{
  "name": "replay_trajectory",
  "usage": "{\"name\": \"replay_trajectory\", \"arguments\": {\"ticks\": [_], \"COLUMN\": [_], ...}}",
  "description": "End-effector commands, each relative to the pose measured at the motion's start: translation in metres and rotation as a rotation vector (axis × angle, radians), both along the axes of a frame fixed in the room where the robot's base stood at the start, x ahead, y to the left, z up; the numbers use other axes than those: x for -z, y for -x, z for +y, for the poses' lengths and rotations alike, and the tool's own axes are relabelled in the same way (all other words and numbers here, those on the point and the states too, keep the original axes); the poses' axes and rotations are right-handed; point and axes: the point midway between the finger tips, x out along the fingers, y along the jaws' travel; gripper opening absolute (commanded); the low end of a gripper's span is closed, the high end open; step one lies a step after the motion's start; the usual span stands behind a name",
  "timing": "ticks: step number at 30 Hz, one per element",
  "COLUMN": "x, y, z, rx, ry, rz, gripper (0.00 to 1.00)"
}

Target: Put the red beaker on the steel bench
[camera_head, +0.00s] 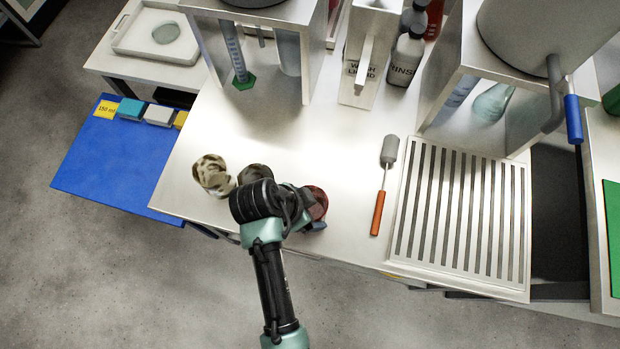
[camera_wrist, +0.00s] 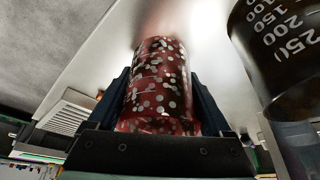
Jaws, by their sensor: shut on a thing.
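The red beaker (camera_wrist: 158,85) with white spots is between the two fingers of my gripper (camera_wrist: 160,100) in the wrist view. My gripper is shut on it. In the head view my arm hides most of the red beaker (camera_head: 319,198), and my gripper (camera_head: 308,208) is near the front edge of the steel bench (camera_head: 340,225). The beaker is over or on the bench near that edge; a reddish reflection shows on the bench close to its far end in the wrist view. I cannot tell whether it touches the bench.
A dark graduated beaker (camera_wrist: 285,45) stands close by, with a camouflage-patterned beaker (camera_head: 212,175) left of it in the head view. An orange-handled brush (camera_head: 380,195) and a slotted rack (camera_head: 462,215) lie to the right. Bare bench lies behind my gripper.

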Motion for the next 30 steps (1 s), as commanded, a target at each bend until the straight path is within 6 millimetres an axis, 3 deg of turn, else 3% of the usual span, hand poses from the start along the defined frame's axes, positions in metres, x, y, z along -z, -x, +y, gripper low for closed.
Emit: {"name": "replay_trajectory", "arguments": {"ticks": [5,6,9,20,30], "x": [0.003,0.003,0.003,-0.008,-0.074], "y": [0.000,0.000,0.000,0.001,0.012], "z": [0.000,0.000,0.000,0.003,0.027], "rx": [0.000,0.000,0.000,-0.001,-0.003], "ry": [0.000,0.000,0.000,0.000,0.000], "rz": [0.000,0.000,0.000,0.000,-0.005], "gripper": [0.29,0.85,1.00,1.00,1.00]}}
